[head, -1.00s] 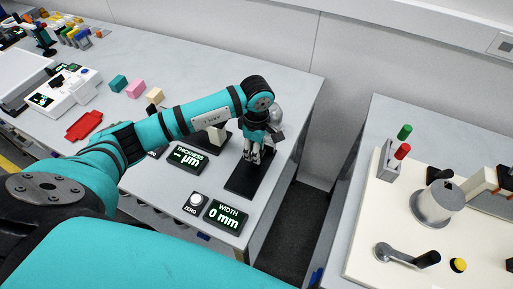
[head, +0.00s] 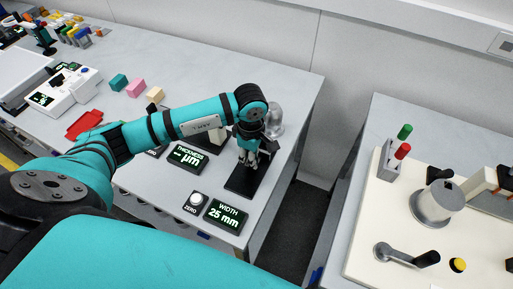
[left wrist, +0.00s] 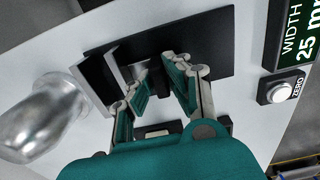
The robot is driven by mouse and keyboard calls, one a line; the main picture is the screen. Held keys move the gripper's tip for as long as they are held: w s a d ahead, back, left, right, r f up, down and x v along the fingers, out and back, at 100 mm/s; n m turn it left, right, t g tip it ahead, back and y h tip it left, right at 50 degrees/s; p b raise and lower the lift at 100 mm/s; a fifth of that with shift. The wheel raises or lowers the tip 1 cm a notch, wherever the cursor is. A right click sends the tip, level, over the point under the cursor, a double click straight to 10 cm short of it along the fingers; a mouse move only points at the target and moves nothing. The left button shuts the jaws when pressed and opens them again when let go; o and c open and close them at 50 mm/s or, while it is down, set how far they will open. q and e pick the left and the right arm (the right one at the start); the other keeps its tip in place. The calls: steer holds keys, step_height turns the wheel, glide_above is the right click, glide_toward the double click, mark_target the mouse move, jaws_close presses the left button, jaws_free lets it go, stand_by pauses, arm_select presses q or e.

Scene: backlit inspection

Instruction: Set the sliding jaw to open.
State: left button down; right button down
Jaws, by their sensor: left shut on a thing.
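The width gauge is a black base plate (head: 241,184) with upright jaws, mostly hidden behind my left gripper in the head view. In the left wrist view its black base (left wrist: 205,45) and a dark upright jaw (left wrist: 97,75) with a pale face show. My left gripper (head: 247,158) points down over the base. In the left wrist view my left gripper (left wrist: 158,78) is shut on the sliding jaw (left wrist: 141,70), a grey-black block partly hidden by the fingers. The width display (head: 226,215) reads 25 mm.
A ZERO button (head: 196,199) is beside the width display. A thickness display (head: 187,157) reads "– µm". A shiny silver rounded object (head: 275,120) stands behind the gripper, near the table's right edge. A gap separates this table from the right-hand one.

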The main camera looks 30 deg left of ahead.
arm_select(q)
steer(key=s, duration=0.6)
steer(key=shift+s+d, duration=0.15)
steer(key=shift+s, duration=0.15)
steer(key=c, duration=1.3)
jaws_free()
steer(key=shift+s, duration=0.15)
steer(key=shift+r, duration=0.3)
step_height(320, 180, up, 12)
steer(key=shift+f, duration=0.25)
steer(key=shift+s+f, duration=0.1)
